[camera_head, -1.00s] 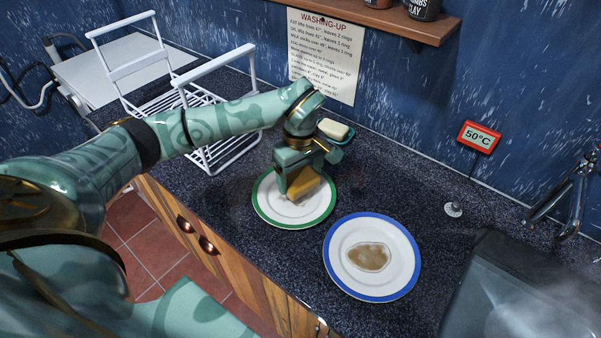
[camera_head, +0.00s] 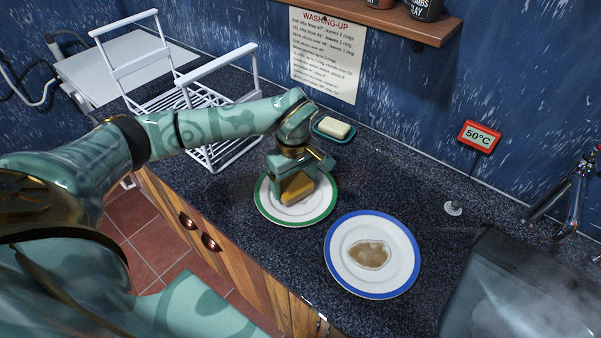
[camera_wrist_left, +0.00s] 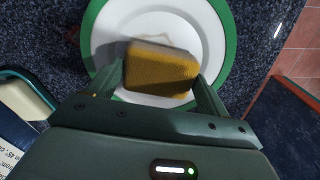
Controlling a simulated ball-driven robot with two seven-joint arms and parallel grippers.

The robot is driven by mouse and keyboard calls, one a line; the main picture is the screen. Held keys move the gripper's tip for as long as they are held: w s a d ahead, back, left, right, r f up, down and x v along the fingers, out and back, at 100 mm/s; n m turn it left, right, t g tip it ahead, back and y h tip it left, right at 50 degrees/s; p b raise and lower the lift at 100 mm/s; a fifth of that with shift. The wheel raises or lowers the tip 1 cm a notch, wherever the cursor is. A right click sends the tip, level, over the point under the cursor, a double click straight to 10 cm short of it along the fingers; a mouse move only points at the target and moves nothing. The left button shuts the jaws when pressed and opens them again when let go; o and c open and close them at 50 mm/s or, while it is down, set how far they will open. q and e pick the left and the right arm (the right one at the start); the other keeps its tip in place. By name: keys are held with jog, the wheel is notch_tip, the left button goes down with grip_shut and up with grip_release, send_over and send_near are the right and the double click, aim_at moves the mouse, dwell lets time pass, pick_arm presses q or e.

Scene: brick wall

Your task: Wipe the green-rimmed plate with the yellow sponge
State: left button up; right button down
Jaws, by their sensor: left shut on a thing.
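The green-rimmed plate (camera_head: 328,206) lies on the dark counter, left of the blue-rimmed plate; it also shows in the left wrist view (camera_wrist_left: 228,40). My left gripper (camera_head: 293,187) is over the plate and shut on the yellow sponge (camera_head: 298,188). In the left wrist view the sponge (camera_wrist_left: 160,72) sits between the two fingers, over the white middle of the plate. The gripper and sponge hide part of the plate. I cannot tell for sure whether the sponge touches it. My right gripper is not in view.
The blue-rimmed plate (camera_head: 400,248) with a brown stain (camera_head: 368,255) lies close on the right. A soap dish (camera_head: 334,129) with soap is behind the gripper. A white rack (camera_head: 235,148) stands at the left. A steaming sink (camera_head: 520,300) and a tap (camera_head: 575,195) are at the right.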

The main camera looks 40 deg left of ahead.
pick_arm(q)
jog(key=shift+s+a+r+p, duration=0.15)
jog(key=shift+s+a+p, duration=0.15)
jog(key=shift+s, duration=0.4)
jog(key=shift+f, duration=0.2)
jog(key=shift+d, duration=0.1)
jog(key=shift+w+d, duration=0.35)
jog(key=shift+w, duration=0.5)
jog(key=shift+w+d, duration=0.3)
jog(key=shift+w, duration=0.5)
jog(key=shift+s+d, duration=0.15)
jog(key=shift+d, duration=0.05)
jog(key=s+p, duration=0.1)
jog(key=s+a+p, duration=0.1)
jog(key=shift+s+r+p, duration=0.1)
jog(key=shift+s+p, duration=0.15)
jog(key=shift+p, duration=0.1)
jog(key=shift+s+a, duration=0.15)
jog(key=shift+s, duration=0.3)
jog(key=shift+f+p, duration=0.2)
jog(key=shift+p, duration=0.1)
